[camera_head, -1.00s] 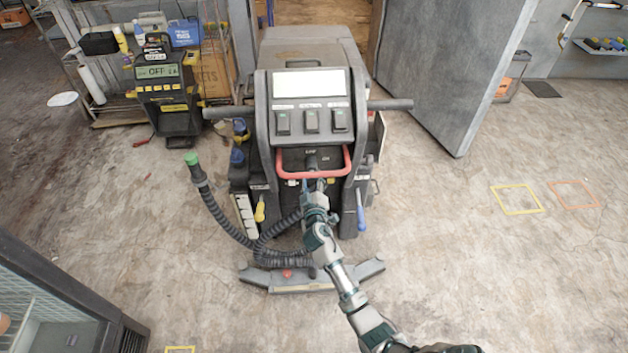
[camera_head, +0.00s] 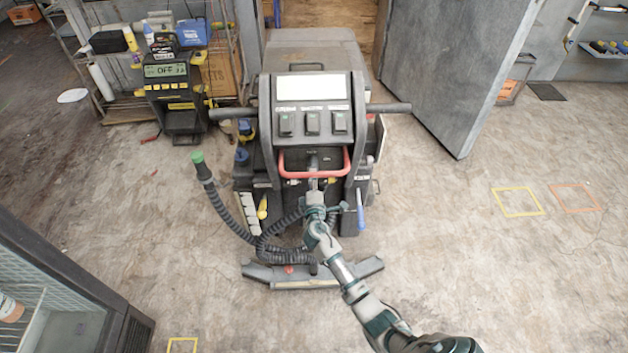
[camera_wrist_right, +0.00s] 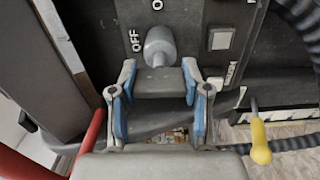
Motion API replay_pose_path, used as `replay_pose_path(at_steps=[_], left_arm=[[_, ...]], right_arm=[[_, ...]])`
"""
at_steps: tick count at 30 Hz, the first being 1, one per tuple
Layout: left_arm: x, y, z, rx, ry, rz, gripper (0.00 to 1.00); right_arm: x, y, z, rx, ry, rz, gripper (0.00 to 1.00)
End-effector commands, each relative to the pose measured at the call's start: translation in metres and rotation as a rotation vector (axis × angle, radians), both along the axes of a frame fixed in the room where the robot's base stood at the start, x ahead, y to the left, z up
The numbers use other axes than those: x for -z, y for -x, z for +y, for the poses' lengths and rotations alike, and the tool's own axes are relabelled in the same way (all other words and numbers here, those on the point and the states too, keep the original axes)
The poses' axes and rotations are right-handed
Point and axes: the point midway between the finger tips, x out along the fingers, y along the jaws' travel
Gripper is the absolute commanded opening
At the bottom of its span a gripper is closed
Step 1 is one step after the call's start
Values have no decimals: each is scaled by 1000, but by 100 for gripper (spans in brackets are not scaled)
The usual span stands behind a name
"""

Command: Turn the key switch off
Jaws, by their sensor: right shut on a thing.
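The floor machine (camera_head: 312,95) stands ahead, with the key switch (camera_head: 313,160) on its dark front panel behind a red handle bar (camera_head: 282,162). In the right wrist view the switch shows as a grey round barrel (camera_wrist_right: 160,47) with an OFF label beside it and a partly cut-off label above. My right gripper (camera_head: 314,184) reaches the panel under the red bar. In the wrist view its blue-padded fingers (camera_wrist_right: 160,88) are shut on the dark grey key block (camera_wrist_right: 160,81) in front of the barrel. The exact key angle is hard to tell. My left gripper is not in view.
A green-tipped black hose (camera_head: 235,228) curls at the machine's left. A yellow handle (camera_wrist_right: 258,140) hangs near the gripper in the wrist view. A grey door (camera_head: 445,75) stands to the right, a shelf (camera_head: 110,85) at back left. Open floor lies at right.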

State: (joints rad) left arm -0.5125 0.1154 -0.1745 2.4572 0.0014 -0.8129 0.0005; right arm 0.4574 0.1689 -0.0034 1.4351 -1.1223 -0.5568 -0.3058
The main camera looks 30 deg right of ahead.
Motion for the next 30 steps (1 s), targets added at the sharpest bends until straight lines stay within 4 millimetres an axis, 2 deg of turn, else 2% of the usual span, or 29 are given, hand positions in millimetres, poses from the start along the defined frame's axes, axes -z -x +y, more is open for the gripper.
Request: replay_pose_path(at_steps=[1,18,19,21,22,30], left_arm=[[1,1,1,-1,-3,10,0],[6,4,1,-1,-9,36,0],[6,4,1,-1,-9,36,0],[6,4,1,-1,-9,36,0],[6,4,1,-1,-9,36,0],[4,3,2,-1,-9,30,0]], right_arm=[[8,1,4,-5,5,19,12],[11,1,5,-7,31,39,12],[11,1,5,-7,31,39,50],[11,1,5,-7,31,39,67],[11,1,5,-7,32,38,73],[5,1,2,-4,33,28,73]])
